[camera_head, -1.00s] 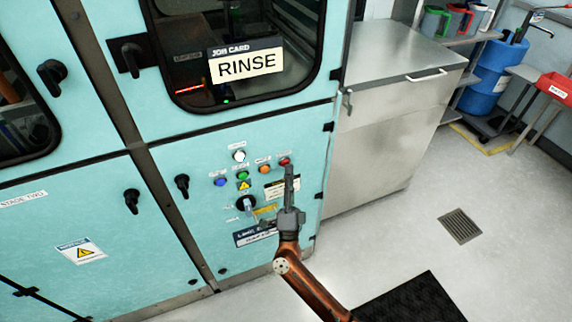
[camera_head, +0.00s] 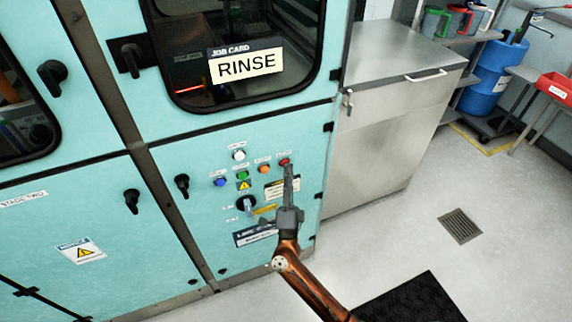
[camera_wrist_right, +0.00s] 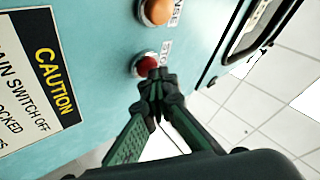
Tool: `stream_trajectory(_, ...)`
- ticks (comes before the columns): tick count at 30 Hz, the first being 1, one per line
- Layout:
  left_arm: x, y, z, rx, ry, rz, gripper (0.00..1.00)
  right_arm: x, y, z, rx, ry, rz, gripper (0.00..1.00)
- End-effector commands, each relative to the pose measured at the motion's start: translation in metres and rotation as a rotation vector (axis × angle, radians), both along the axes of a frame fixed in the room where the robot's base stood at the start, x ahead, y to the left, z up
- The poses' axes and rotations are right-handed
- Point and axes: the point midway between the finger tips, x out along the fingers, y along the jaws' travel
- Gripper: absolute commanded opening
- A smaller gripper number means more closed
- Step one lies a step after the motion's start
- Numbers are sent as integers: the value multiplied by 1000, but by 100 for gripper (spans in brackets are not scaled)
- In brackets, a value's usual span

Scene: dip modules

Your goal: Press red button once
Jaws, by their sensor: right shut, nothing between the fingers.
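The red button (camera_head: 285,162) is at the right end of the cluster of buttons on the teal machine panel. In the right wrist view the red button (camera_wrist_right: 147,65) sits in a pale ring beside a label that reads in part "STO". My right gripper (camera_head: 288,168) is shut and empty. Its fingertips (camera_wrist_right: 155,80) are right at the lower edge of the red button and cover a little of it; I cannot tell if they touch it. My left gripper is not in view.
An orange button (camera_wrist_right: 156,11) is close to the red one; white, green and blue buttons are farther left. A rotary switch (camera_head: 246,203) and a caution label (camera_wrist_right: 47,75) are below. A steel cabinet (camera_head: 385,120) stands to the right.

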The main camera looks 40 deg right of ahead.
Motion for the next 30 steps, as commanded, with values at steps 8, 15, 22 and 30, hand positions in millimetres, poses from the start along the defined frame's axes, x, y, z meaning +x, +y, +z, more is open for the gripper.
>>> stream_trajectory(8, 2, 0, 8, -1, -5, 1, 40, -13, 4, 1, 0, 0, 1, 0)
stream_trajectory(15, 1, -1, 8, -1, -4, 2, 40, -15, 5, 0, 0, 0, 1, 0)
stream_trajectory(22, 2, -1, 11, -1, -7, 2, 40, -20, 6, 1, 1, 1, 1, 0)
stream_trajectory(30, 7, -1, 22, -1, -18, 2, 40, -45, 11, 2, 1, 1, 0, 0)
